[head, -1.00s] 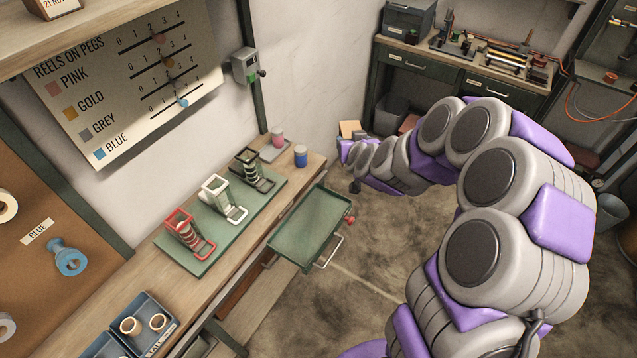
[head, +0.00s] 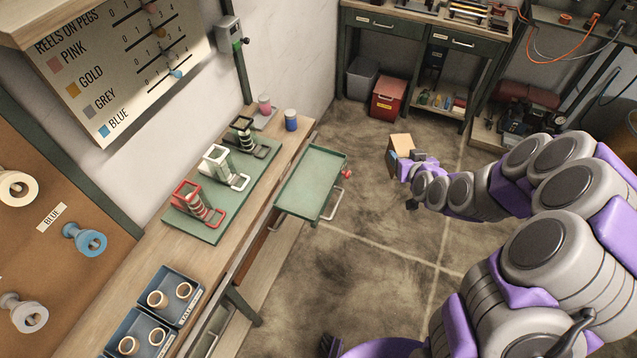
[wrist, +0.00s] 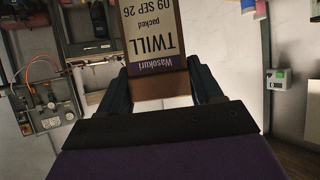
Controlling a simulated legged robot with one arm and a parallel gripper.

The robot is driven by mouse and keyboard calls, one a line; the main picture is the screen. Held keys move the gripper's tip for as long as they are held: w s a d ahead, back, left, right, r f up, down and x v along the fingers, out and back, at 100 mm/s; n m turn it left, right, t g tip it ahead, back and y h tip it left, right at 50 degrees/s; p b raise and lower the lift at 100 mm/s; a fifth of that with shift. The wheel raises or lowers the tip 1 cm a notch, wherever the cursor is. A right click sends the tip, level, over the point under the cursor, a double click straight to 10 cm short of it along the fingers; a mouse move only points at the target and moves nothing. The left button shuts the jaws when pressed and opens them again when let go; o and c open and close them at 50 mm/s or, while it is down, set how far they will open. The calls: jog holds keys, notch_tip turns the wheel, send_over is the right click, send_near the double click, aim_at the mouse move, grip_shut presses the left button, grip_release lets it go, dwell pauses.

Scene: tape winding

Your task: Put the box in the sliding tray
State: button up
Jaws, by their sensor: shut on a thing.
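The box (head: 402,143) is a small brown carton held in my gripper (head: 396,157), out over the floor to the right of the sliding tray. In the wrist view the box (wrist: 153,45) shows a label reading "TWILL" and "Wasokuri", upside down, and sits between the two dark fingers of my gripper (wrist: 160,88). The sliding tray (head: 313,180) is a green shallow tray pulled out from the bench's front edge. Its visible floor is empty. It has a metal handle and a red knob on its right side. A gap of open floor lies between the box and the tray.
The wooden bench (head: 150,250) carries a green board (head: 208,228) with red, white and black holders, plus pink and blue reels behind. Blue bins (head: 172,290) of reels stand at the near end. A red bin (head: 388,97) and a second bench are at the back. The floor between is clear.

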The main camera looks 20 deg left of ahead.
jog(key=s+a+f+n+g+y, duration=0.3)
jog(key=s+a+f+n, duration=0.15)
jog(key=s+a, duration=0.4)
jog(key=s+a+f+n+g+y, duration=0.2)
jog(key=s+a+f+n+y, duration=0.1)
jog(key=s+a+f, duration=0.45)
jog(key=w+a+f+b, duration=0.1)
jog(key=w+a, duration=0.2)
jog(key=w, duration=0.1)
jog(key=w+a+f, duration=0.1)
jog(key=w+a, duration=0.2)
jog(key=w, duration=0.1)
jog(key=w+a+f+b, duration=0.1)
jog(key=w+a+f, duration=0.1)
jog(key=w+a, duration=0.2)
jog(key=shift+w+b, duration=0.2)
jog(key=shift+b, duration=0.15)
jog(key=shift+a+f, duration=0.1)
jog(key=shift+a, duration=0.05)
jog(key=o, duration=1.1)
jog(key=shift+d+r, duration=0.2)
jog(key=shift+d, duration=0.3)
jog(key=shift+o, duration=0.2)
jog(key=shift+a, duration=0.15)
